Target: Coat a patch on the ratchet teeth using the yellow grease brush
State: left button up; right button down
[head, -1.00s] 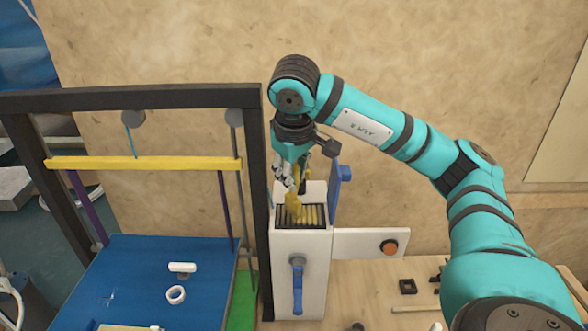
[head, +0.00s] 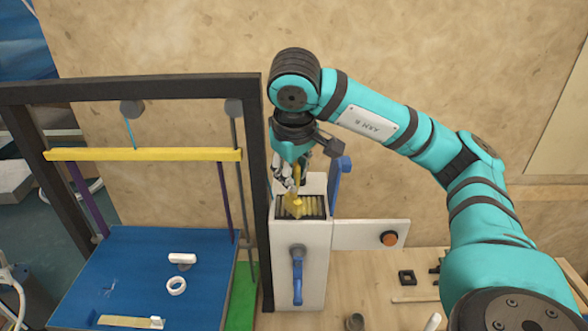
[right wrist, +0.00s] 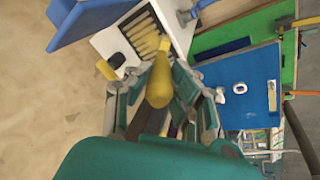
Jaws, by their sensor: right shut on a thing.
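My right gripper (head: 291,180) is above the white box (head: 312,240) and shut on the yellow grease brush (head: 296,203). The brush points down at the open top of the box. The ratchet teeth are probably the row of yellowish bars (head: 315,207) in a dark-framed opening there. The brush covers part of this row, and I cannot tell whether it touches it. In the right wrist view, the brush's yellow bulb (right wrist: 160,82) lies between the fingers (right wrist: 160,98), and the bars (right wrist: 142,35) lie beyond it. My left gripper is not in view.
A black frame (head: 262,180) with a yellow bar (head: 140,155) stands close left of the box over a blue board (head: 130,285). A blue handle (head: 297,275) is on the box's front. A side panel with an orange button (head: 390,239) projects right.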

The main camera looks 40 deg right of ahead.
aim_at(288, 195)
jog(key=shift+w+a, duration=0.45)
jog(key=shift+a, duration=0.05)
jog(key=shift+d, duration=0.15)
jog(key=shift+w+d, duration=0.85)
jog(key=shift+w, duration=0.3)
jog(key=shift+w+d+p, duration=0.5)
jog(key=shift+w+d, duration=0.45)
jog(key=shift+w, duration=0.15)
